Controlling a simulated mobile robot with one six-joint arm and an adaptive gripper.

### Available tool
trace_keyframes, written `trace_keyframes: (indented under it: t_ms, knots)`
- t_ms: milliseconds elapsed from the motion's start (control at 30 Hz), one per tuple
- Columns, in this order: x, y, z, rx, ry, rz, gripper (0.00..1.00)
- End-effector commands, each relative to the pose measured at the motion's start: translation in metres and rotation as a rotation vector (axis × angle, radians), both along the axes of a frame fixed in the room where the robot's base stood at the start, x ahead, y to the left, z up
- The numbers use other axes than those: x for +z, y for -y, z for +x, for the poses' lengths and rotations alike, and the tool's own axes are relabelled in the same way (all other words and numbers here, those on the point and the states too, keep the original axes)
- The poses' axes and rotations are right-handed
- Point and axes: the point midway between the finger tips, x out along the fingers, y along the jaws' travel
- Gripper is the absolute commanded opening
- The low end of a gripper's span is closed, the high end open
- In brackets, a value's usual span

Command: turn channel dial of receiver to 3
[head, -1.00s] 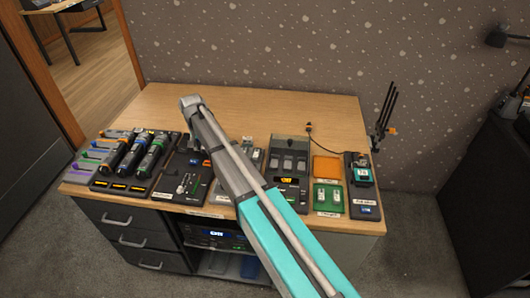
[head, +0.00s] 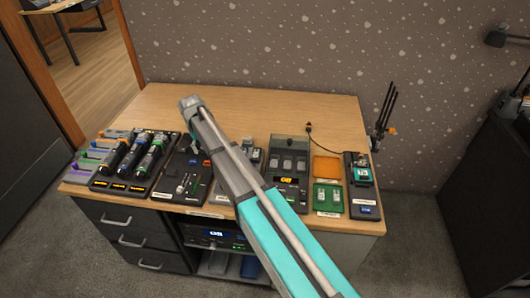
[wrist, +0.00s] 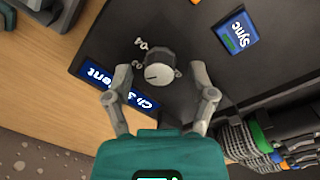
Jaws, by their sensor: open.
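The channel dial (wrist: 160,68) is a round dark grey knob with a pale line on its face, on a dark panel. In the wrist view, small marks that look like 03 and 04 stand beside it, and the pale line points toward the lower left. My gripper (wrist: 161,80) is open, with one finger on each side of the dial. I cannot tell whether either finger touches it. A blue label, partly hidden by a finger (wrist: 112,90), begins with "Ch". In the head view the dark receiver panel (head: 172,190) lies under my arm, and my gripper is hard to make out.
A blue Sync label (wrist: 237,35) is on the same panel. Microphones (head: 133,155) lie in a dark tray to the left. A dark device (head: 288,170) and a green tray (head: 328,200) stand to the right. The desk's back (head: 270,105) is clear.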

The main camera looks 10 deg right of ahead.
Motion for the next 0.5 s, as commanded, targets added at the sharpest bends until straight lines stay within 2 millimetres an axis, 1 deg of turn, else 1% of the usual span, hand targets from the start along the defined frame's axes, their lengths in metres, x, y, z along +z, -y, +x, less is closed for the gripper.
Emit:
trace_keyframes:
  t_ms: [500]
  knots:
    - [0.0, -0.0001, -0.0011, 0.34, -0.001, 0.001, 0.72]
